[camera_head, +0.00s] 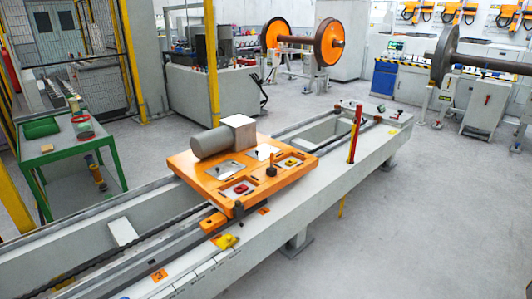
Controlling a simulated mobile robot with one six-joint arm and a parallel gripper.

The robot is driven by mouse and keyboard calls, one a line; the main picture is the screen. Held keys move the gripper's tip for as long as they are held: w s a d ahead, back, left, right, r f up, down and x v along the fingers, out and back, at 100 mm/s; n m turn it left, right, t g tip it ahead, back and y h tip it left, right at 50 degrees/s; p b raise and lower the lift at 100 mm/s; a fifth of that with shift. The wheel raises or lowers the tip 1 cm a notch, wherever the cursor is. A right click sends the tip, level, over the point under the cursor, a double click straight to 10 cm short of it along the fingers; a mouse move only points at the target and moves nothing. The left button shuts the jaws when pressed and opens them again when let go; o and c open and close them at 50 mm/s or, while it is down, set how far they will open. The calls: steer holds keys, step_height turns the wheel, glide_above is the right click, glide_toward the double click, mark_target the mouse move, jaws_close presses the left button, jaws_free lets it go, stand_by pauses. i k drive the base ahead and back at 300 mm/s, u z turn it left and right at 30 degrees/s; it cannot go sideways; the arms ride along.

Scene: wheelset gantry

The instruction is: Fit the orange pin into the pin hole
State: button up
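An orange plate (200,171) lies on the long grey gantry rail. A small orange upright piece (273,158) with a dark base (271,170) stands on the plate's right part; it may be the orange pin, but it is too small to be sure. Pale panels with small red and yellow parts, the nearer one (239,189) and the farther one (290,162), lie on the plate. I cannot make out which opening is the pin hole. My gripper is not in view.
A grey cylinder (210,143) and a pale box (239,130) sit on the plate. A red and yellow post (354,135) stands at the rail's right edge. A green table (65,144) is at left. The floor at right (430,220) is clear.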

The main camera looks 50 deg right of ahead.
mark_target(235, 135)
steer(key=z, duration=0.85)
steer(key=k, duration=1)
steer(key=i, duration=0.8)
